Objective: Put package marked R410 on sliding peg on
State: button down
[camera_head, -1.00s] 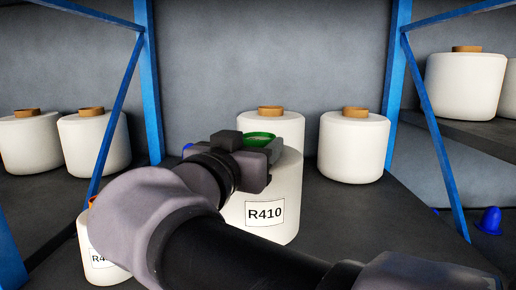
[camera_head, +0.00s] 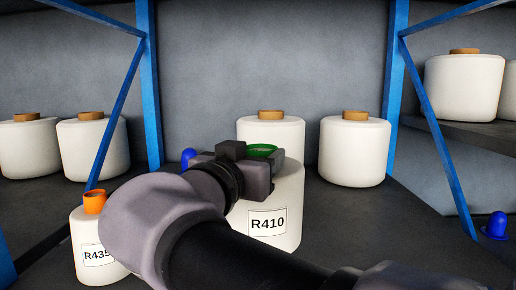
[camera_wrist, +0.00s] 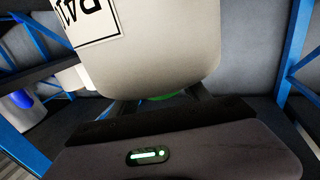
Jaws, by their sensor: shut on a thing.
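The white package marked R410 (camera_head: 275,205) stands upright in the middle of the head view, with a green core (camera_head: 262,150) at its top. My gripper (camera_head: 255,160) is shut on the package at this green core. In the wrist view the package (camera_wrist: 155,55) fills the upper middle, its label cut off by the top edge. A bit of the green core (camera_wrist: 165,97) shows between my gripper's fingers (camera_wrist: 162,104). A blue peg-like piece (camera_head: 188,157) shows behind my gripper. Another blue peg (camera_head: 496,223) stands at the far right. I cannot tell which is the sliding peg.
A package marked R435 (camera_head: 92,245) with an orange core stands at the left, partly behind my arm. White bobbins with brown cores stand behind (camera_head: 355,155), at left (camera_head: 93,150) and on the right shelf (camera_head: 463,90). Blue rack posts (camera_head: 149,90) and braces (camera_head: 440,140) flank the middle.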

jog(key=shift+s+a+r, duration=0.15)
jog(key=shift+s+a, duration=0.05)
jog(key=shift+s, duration=0.25)
jog(key=shift+s+a+r, duration=0.15)
jog(key=shift+s+a, duration=0.05)
jog(key=shift+s, duration=0.2)
jog(key=shift+w+d+f+b, duration=0.3)
jog(key=shift+w+d+b, duration=0.05)
jog(key=shift+w+b, duration=0.35)
jog(key=shift+s+a+f+b, duration=0.2)
jog(key=shift+s+f+b, duration=0.25)
jog(key=shift+b, duration=0.6)
jog(key=shift+w+d+f+b, duration=0.15)
jog(key=shift+w+f+b, duration=0.15)
jog(key=shift+f+b, duration=0.6)
notch_tip(320, 180, down, 5)
jog(key=b, duration=0.6)
jog(key=shift+s+r+b, duration=0.1)
jog(key=shift+r+b, duration=0.1)
jog(key=shift+b, duration=0.1)
jog(key=shift+f+b, duration=0.25)
jog(key=shift+b, duration=0.25)
